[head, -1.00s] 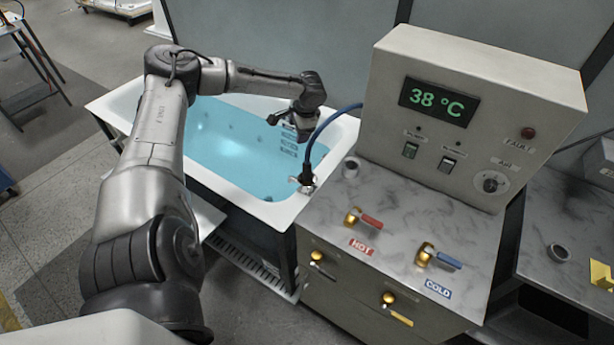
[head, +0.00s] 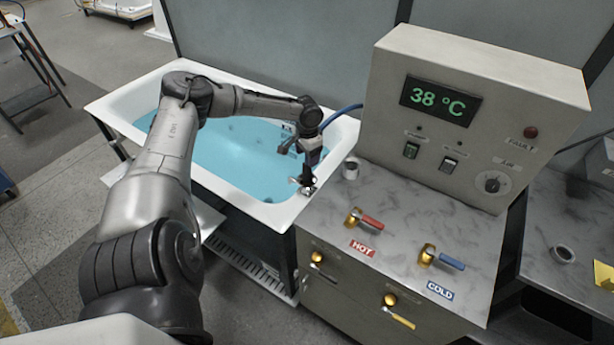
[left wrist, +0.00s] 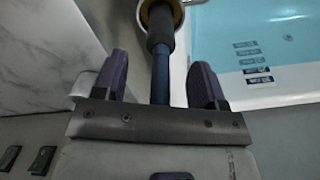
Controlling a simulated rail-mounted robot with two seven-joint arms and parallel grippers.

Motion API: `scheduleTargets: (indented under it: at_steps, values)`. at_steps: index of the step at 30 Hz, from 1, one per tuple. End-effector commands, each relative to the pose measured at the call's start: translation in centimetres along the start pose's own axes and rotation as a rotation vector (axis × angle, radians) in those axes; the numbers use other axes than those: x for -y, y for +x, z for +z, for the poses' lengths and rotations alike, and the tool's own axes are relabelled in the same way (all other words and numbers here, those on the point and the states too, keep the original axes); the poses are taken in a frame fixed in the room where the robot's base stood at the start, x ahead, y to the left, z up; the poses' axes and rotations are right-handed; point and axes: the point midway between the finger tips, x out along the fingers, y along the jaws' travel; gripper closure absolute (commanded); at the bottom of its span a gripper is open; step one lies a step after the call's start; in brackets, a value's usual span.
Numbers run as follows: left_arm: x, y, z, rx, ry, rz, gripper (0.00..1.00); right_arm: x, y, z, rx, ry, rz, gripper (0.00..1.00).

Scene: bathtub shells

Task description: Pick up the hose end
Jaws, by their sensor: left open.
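The blue hose (head: 347,111) arches down from behind the control box toward the near right corner of the tub. My left gripper (head: 307,169) is over that corner and mostly covers the hose end in the head view. In the left wrist view, the hose end has a dark sleeve (left wrist: 160,27) that sits in a metal ring (left wrist: 178,4). The blue hose runs between the two open fingers of my left gripper (left wrist: 160,75), with gaps on both sides. My right gripper is out of view.
The bathtub (head: 272,213) holds blue water. The marble-look counter (head: 330,215) stands right beside it, with a small metal ring (head: 351,168), red HOT lever (head: 364,219) and blue COLD lever (head: 441,257). The control box (head: 480,120) reads 38 °C.

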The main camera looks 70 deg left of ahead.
Motion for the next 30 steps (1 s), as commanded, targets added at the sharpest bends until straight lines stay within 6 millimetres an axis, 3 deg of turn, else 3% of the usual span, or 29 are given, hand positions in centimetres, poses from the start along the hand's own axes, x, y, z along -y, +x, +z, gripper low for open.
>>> scheduleTargets:
  at_steps: [8, 18, 25, 30]
  values:
    - [0.0, 1.3, 0.0, 0.0, 0.001, 0.0, 0.35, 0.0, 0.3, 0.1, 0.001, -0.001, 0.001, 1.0]
    - [0.1, 5.2, 0.0, 0.0, 0.001, -0.001, 0.35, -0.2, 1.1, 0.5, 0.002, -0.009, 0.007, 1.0]
    - [0.1, 5.4, 0.0, 0.0, 0.001, -0.001, 0.35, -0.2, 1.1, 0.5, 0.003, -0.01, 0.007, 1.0]
    - [0.1, 5.4, 0.0, 0.0, 0.001, -0.001, 0.5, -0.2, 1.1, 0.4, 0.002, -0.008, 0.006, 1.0]
